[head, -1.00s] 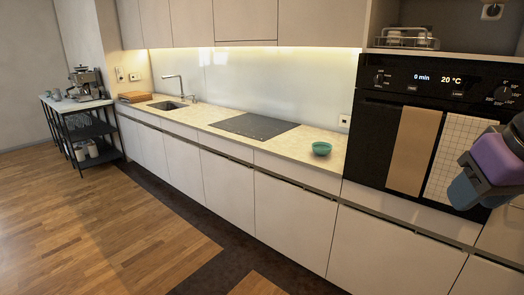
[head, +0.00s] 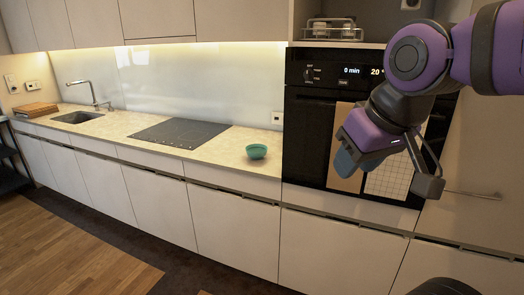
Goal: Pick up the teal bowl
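The teal bowl (head: 256,151) stands upright on the pale countertop (head: 215,152), near its front edge and right end, just left of the oven. My gripper (head: 428,185) is at the right, in front of the oven and well apart from the bowl, with dark thin finger parts hanging below my purple arm.
A black cooktop (head: 180,132) lies flat left of the bowl. A black oven (head: 310,125) with hanging towels (head: 345,165) rises right of it. Handleless cabinets (head: 235,220) run below the counter. The counter around the bowl is clear. Wooden floor (head: 75,250) is open at lower left.

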